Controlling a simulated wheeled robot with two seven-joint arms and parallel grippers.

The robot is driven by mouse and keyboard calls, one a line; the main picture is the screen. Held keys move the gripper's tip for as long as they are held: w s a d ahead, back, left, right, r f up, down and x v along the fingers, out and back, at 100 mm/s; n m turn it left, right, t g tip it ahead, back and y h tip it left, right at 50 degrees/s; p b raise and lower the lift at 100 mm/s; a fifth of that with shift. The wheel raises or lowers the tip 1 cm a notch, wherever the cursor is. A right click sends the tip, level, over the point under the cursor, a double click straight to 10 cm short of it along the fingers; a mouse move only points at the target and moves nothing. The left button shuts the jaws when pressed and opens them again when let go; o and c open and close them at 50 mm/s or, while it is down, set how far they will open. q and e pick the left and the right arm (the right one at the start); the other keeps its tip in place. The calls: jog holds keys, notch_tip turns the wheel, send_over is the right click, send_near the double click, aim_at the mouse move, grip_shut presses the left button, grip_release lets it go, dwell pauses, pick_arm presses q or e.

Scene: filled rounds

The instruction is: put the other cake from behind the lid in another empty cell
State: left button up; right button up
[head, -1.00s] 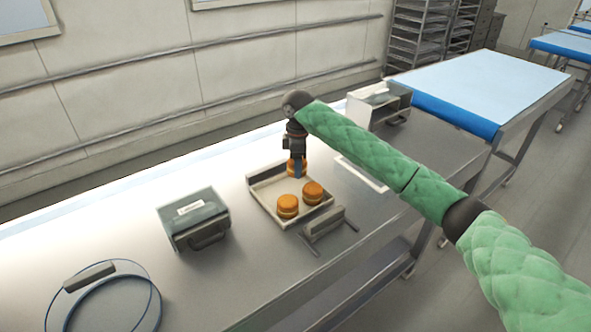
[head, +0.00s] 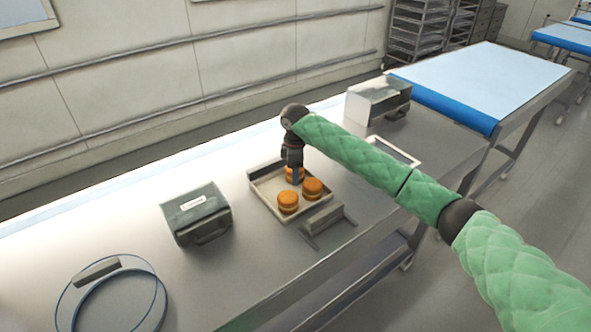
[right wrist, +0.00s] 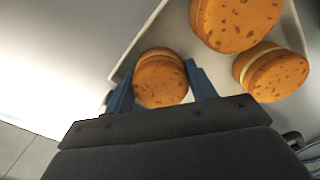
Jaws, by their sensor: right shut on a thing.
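My right gripper (head: 294,178) points down over the back of a shallow pale tray (head: 262,196). It is shut on an orange-brown cake (head: 289,172), which also shows between its blue fingers in the right wrist view (right wrist: 160,80). The held cake is inside the tray's outline; I cannot tell whether it touches the floor. Two similar cakes, a front one (head: 288,202) and a right one (head: 313,188), sit in the tray. Cell dividers are not clear. I cannot tell for certain which thing is the lid. My left gripper is not in view.
A grey-green case (head: 195,213) stands left of the tray, and a grey handled piece (head: 323,218) lies at its front right. A pale box (head: 378,102) stands farther back right. A looped blue band (head: 110,298) lies front left. Bare metal bench separates the case and tray.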

jog(key=o, duration=0.4)
jog(key=shift+r, duration=0.1)
jog(key=shift+r+b, duration=0.3)
jog(key=shift+b, duration=0.05)
notch_tip(320, 180, up, 4)
jog(key=shift+f+b, duration=0.2)
jog(key=shift+b, duration=0.8)
notch_tip(320, 180, up, 7)
jog(key=shift+f+b, duration=0.2)
jog(key=shift+b, duration=1.05)
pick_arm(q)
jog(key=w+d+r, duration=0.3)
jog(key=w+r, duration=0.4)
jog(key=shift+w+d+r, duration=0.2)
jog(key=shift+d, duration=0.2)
pick_arm(e)
jog(key=shift+r, duration=0.65)
jog(key=shift+f, duration=0.1)
